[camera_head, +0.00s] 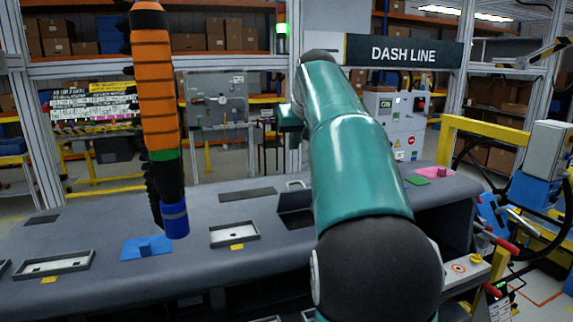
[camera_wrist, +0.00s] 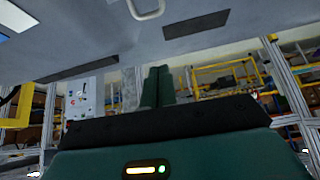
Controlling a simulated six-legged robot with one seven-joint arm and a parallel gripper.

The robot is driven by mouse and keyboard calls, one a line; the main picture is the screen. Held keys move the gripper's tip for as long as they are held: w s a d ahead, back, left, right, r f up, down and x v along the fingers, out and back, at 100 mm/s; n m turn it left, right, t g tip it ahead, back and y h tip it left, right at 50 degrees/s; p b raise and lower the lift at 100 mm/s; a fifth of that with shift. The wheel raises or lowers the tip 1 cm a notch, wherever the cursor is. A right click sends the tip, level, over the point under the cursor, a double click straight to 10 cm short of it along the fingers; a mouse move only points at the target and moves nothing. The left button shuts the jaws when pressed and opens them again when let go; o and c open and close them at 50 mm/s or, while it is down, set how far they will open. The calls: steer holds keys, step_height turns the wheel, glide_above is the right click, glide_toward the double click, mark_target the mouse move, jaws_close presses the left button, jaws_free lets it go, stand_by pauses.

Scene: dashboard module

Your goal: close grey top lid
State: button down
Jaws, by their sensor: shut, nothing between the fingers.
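The grey top lid (camera_head: 294,201) appears as a dark panel standing raised on the dashboard in the head view. A pale handle (camera_head: 295,184) shows at its upper edge, and a dark opening lies in front of it. My teal arm covers its right side. A pale looped handle (camera_wrist: 147,9) also shows at the top of the wrist view, on a grey surface. My gripper (camera_wrist: 156,70) is shut and empty in the wrist view, its two green fingers side by side. It looks apart from the handle. In the head view the fingers cannot be made out.
The grey dashboard (camera_head: 190,275) spans the foreground. It holds a framed recess (camera_head: 234,233), another at left (camera_head: 54,264), a blue block (camera_head: 146,247) and a pink piece (camera_head: 435,174). An orange and black hanging column (camera_head: 157,90) comes down near the blue block.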

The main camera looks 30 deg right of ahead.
mark_target(294, 194)
steer(key=f, duration=0.3)
steer(key=w+f, duration=0.1)
steer(key=f, duration=0.5)
steer(key=shift+w+d+f, duration=0.1)
steer(key=shift+w+d, duration=0.05)
steer(key=shift+w, duration=0.25)
steer(key=shift+s+t, duration=0.25)
steer(key=shift+t, duration=0.05)
stand_by(0.3)
